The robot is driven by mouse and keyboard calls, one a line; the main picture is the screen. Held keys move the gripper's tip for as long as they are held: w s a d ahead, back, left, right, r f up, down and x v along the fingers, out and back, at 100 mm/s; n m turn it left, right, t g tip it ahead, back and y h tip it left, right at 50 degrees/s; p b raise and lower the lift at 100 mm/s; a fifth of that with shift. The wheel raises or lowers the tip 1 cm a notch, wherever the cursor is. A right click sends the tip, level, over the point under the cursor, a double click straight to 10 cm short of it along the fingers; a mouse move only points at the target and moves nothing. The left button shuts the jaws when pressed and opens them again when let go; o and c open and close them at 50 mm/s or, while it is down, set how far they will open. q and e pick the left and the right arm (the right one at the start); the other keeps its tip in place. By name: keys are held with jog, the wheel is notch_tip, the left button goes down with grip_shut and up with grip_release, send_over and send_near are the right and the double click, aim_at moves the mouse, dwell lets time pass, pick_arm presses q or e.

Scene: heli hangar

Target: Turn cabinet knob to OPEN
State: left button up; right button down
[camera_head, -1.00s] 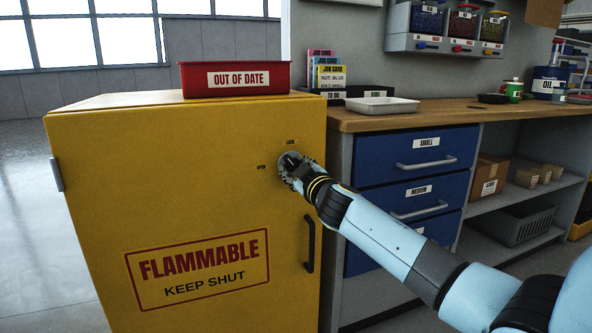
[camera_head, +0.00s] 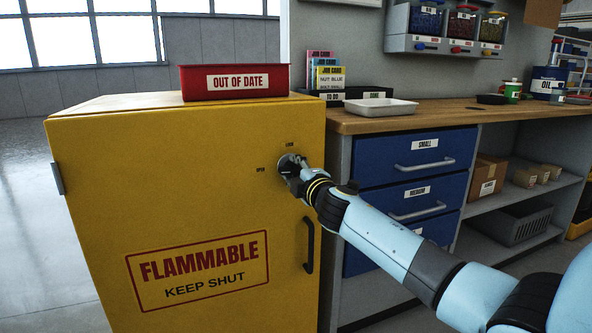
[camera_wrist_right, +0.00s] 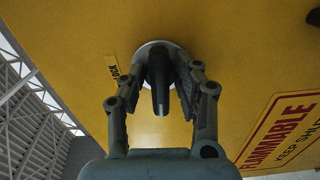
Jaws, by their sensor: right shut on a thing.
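The yellow cabinet (camera_head: 170,190) stands at left with its door shut. Its knob, a round pale plate with a dark grip bar, shows in the right wrist view (camera_wrist_right: 158,85) and, partly covered, high on the door in the head view (camera_head: 283,160). An OPEN mark (camera_head: 261,170) is left of the knob and a LOCK mark (camera_head: 291,145) is above it. My right gripper (camera_head: 291,172) is at the knob. In the wrist view its two fingers (camera_wrist_right: 160,95) lie either side of the dark bar, shut on it. The left gripper is not in view.
A black door handle (camera_head: 309,245) is just below the gripper. A red OUT OF DATE bin (camera_head: 235,81) sits on the cabinet top. A workbench with blue drawers (camera_head: 415,160) stands to the right, behind my arm.

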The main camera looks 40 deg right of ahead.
jog(key=shift+n, duration=0.5)
jog(key=shift+f, duration=0.1)
jog(key=c, duration=1.2)
grip_release()
jog(key=shift+c, duration=0.2)
jog(key=v, duration=1.2)
jog(key=shift+a, duration=0.1)
